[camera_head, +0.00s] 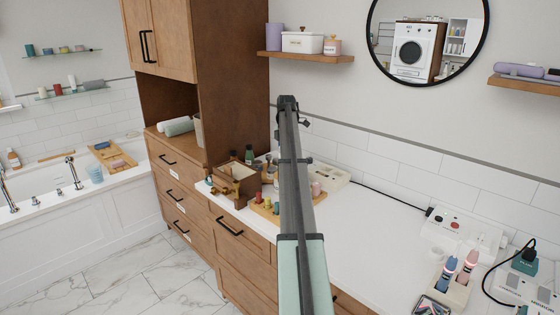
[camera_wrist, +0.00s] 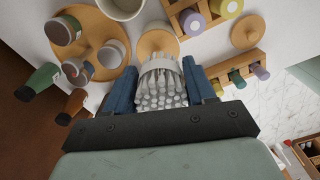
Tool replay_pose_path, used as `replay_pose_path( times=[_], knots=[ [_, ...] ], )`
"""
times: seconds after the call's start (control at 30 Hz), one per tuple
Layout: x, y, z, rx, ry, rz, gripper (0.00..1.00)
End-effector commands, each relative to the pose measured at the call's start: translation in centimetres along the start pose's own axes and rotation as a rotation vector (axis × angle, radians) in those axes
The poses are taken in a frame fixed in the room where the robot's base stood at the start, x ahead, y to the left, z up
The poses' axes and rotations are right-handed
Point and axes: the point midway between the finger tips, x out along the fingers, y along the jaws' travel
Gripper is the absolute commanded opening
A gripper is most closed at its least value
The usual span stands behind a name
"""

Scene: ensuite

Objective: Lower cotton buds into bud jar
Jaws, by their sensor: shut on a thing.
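My gripper (camera_wrist: 160,82) is shut on a bundle of white cotton buds (camera_wrist: 160,93), with a blue finger on each side and a pale band around the bundle. The round bud tips face the wrist camera. Just beyond the bundle is a round wooden piece (camera_wrist: 157,41), partly hidden by it. A white round vessel with an open top (camera_wrist: 121,6) is cut by the top edge; I cannot tell whether it is the bud jar. In the head view my arm covers part of the counter, and I cannot make out the gripper or buds.
In the wrist view, a round wooden tray (camera_wrist: 92,36) with several small bottles is at left. Wooden racks (camera_wrist: 232,63) with coloured bottles and a knobbed wooden lid (camera_wrist: 247,31) are at right. In the head view, the white counter (camera_head: 365,225) has clear room right of my arm.

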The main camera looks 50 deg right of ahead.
Motion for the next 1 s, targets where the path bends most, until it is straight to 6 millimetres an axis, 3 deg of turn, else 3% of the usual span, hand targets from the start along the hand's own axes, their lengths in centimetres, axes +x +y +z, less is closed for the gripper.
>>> replay_pose_path(
  times=[0.17,0.5,1.0],
  knots=[
    [-0.1,1.6,2.9,0.001,0.000,0.000,0.26],
    [1.6,3.6,7.1,0.000,0.000,0.000,0.26],
    [2.7,4.4,8.8,0.000,0.000,0.000,0.26]
  ],
)
